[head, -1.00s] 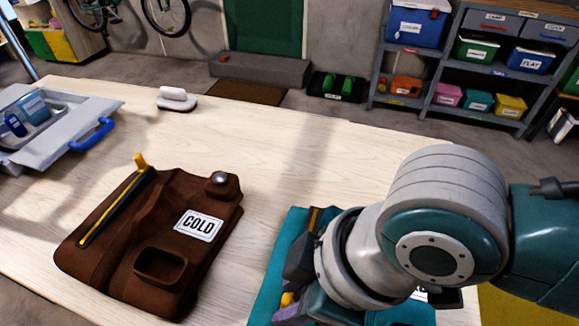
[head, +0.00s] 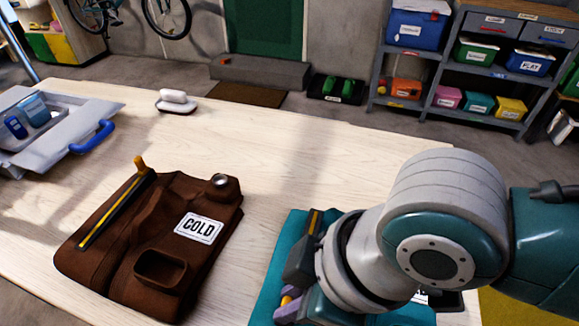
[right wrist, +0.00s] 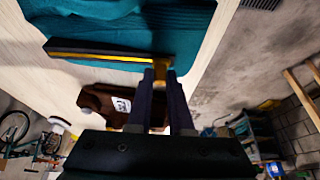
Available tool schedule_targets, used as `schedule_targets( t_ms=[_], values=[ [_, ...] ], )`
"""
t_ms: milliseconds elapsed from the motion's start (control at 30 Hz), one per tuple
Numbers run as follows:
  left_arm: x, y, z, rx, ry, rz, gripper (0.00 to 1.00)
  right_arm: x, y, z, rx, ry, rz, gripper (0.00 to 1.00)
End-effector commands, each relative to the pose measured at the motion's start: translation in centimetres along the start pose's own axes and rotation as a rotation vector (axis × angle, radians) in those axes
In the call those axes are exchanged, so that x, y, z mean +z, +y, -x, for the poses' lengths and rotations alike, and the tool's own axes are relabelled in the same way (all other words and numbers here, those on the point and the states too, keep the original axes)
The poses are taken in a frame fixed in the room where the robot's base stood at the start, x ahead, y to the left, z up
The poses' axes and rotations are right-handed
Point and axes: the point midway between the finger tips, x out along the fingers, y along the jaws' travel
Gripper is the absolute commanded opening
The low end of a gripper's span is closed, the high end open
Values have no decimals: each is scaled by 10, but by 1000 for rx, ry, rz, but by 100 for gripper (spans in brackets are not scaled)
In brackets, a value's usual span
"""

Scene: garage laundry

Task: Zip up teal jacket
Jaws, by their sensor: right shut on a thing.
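The teal jacket (head: 272,270) lies flat on the table's near right part, largely covered by my right arm in the head view. Its dark and yellow zip strip (head: 313,222) shows beside my gripper. In the right wrist view the teal jacket (right wrist: 120,25) is at the top, with the zip strip (right wrist: 100,52) running across it. My right gripper (head: 288,302) is low over the jacket. In the wrist view its fingers (right wrist: 161,72) are shut on the yellow zip pull (right wrist: 162,66) at the strip's right end. My left gripper is not in view.
A brown garment (head: 120,270) with a COLD label and its own yellow zip lies to the left. A grey open case (head: 75,125) stands at the far left, and a white item on a small dish (head: 175,100) at the back. The table's middle (head: 310,150) is clear.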

Motion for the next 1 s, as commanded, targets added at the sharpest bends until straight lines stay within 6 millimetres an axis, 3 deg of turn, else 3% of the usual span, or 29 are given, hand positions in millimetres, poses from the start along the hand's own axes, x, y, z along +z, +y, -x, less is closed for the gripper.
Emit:
schedule_targets(
  t_ms=[633, 767, 1000],
  values=[
    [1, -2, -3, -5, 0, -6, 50, 0, 7, -1, 3, 0, -1, 0],
    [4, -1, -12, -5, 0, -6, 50, 1, 26, -3, 5, 0, -2, 0],
    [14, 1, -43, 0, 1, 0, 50, 2, 83, -7, 6, 1, -3, 0]
  ],
)
